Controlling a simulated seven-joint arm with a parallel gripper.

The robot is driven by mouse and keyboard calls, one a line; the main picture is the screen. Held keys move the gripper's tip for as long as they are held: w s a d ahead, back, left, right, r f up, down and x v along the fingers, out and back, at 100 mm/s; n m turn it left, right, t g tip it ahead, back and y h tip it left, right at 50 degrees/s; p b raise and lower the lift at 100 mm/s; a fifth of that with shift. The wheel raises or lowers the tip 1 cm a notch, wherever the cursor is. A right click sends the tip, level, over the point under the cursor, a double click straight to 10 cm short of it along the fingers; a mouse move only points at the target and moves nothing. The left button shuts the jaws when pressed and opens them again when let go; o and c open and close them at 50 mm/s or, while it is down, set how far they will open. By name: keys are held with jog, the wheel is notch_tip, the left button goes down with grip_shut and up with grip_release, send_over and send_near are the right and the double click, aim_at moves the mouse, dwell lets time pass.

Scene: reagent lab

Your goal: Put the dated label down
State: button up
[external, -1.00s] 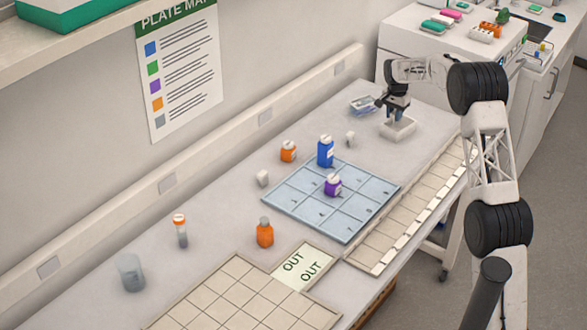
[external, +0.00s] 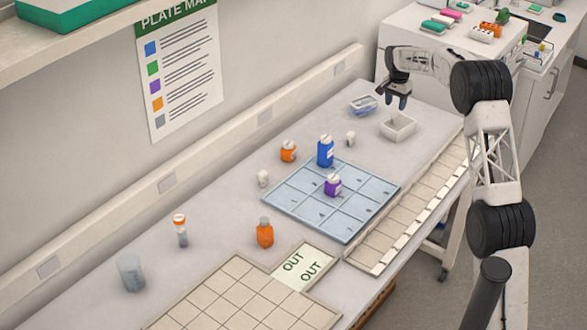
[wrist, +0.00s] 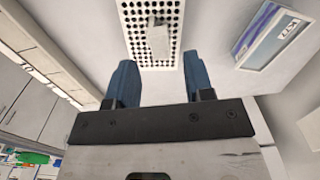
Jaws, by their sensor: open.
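My gripper (external: 396,104) is above the far end of the bench, over a small white tray (external: 411,126). In the wrist view the two blue fingers of my gripper (wrist: 158,62) are apart with nothing between them. Beyond the fingertips lies the tray's perforated floor (wrist: 134,34), with a small pale piece (wrist: 158,38) on it, apart from the fingers. This piece may be the dated label; no date is readable on it. A clear box (wrist: 270,38) right of the tray has a marked tag, too small to read surely.
The clear box (external: 363,105) stands left of the tray. A blue gridded mat (external: 290,207) holds a blue bottle (external: 325,152) and a purple bottle (external: 333,186). Orange bottles (external: 265,233) stand nearby. A long tiled rack (external: 370,250) runs along the front edge.

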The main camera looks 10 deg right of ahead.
aim_at(395, 113)
notch_tip(395, 113, up, 7)
dwell(0.4)
dwell(0.4)
jog(key=shift+r, duration=0.1)
jog(key=s+d+r+n, duration=0.1)
jog(key=s+r, duration=0.3)
jog(key=s, duration=0.8)
jog(key=s+r+n+t, duration=0.15)
jog(key=s+r, duration=0.35)
jog(key=s, duration=0.7)
jog(key=s+d+r+n, duration=0.15)
jog(key=s+r, duration=0.25)
jog(key=s, duration=0.8)
jog(key=s+f+n, duration=0.2)
jog(key=s+f, duration=0.3)
jog(key=s, duration=1.3)
jog(key=s+f+n+t, duration=0.1)
jog(key=s+f, duration=0.4)
jog(key=s, duration=1.3)
jog(key=shift+s+d+n, duration=0.25)
jog(key=shift+n, duration=0.65)
